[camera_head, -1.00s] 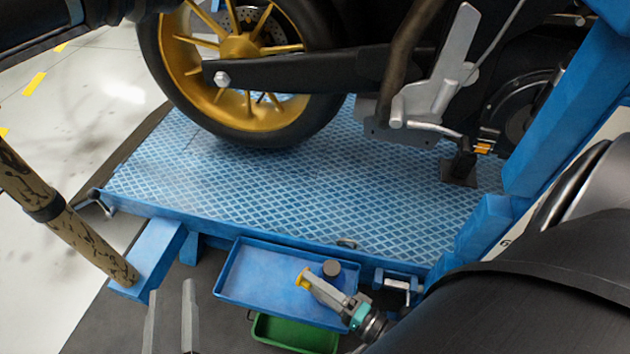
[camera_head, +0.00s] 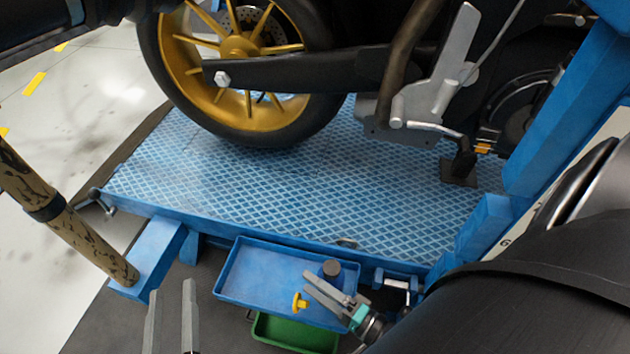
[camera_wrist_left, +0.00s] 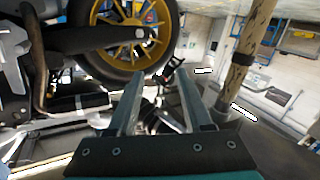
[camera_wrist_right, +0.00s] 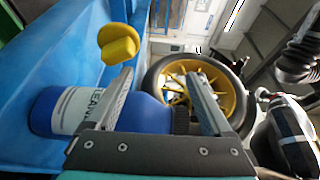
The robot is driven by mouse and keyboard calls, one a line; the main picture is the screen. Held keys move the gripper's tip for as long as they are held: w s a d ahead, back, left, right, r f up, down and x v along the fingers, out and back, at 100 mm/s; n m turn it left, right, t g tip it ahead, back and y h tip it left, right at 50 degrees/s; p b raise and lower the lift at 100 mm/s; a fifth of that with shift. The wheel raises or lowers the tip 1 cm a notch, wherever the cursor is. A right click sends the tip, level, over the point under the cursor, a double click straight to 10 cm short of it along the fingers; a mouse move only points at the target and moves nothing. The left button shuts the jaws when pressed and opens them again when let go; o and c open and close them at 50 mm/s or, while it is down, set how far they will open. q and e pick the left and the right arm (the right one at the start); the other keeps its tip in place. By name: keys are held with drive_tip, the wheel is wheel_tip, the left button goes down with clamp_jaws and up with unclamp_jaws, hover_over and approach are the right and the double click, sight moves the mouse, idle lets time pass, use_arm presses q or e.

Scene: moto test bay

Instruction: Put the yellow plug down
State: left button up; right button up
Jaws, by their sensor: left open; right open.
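The yellow plug (camera_head: 299,303) is in the blue tray (camera_head: 258,270), toward its front right part; it also shows in the right wrist view (camera_wrist_right: 118,43). My right gripper (camera_head: 308,283) is open, with its fingers over the tray just right of the plug. In the right wrist view the plug is just past the left fingertip and outside the jaws; I cannot tell whether they touch. My left gripper (camera_head: 172,300) is open and empty, left of the tray. It points up past the wheel in the left wrist view (camera_wrist_left: 160,78).
A blue bottle with a white label (camera_wrist_right: 95,110) and dark cap (camera_head: 331,268) is in the tray close to my right gripper. A green bin (camera_head: 295,335) sits below the tray. The blue lift platform (camera_head: 300,195) with the motorcycle (camera_head: 240,70) is behind.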

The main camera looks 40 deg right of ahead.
drive_tip(key=shift+r, duration=0.15)
use_arm(q)
drive_tip(key=shift+w+a+f+g, duration=0.1)
drive_tip(key=shift+w+f+g, duration=0.1)
drive_tip(key=shift+g, duration=0.2)
use_arm(e)
drive_tip(key=v, duration=1.2)
drive_tip(key=shift+r, duration=0.5)
use_arm(q)
drive_tip(key=shift+f, duration=0.1)
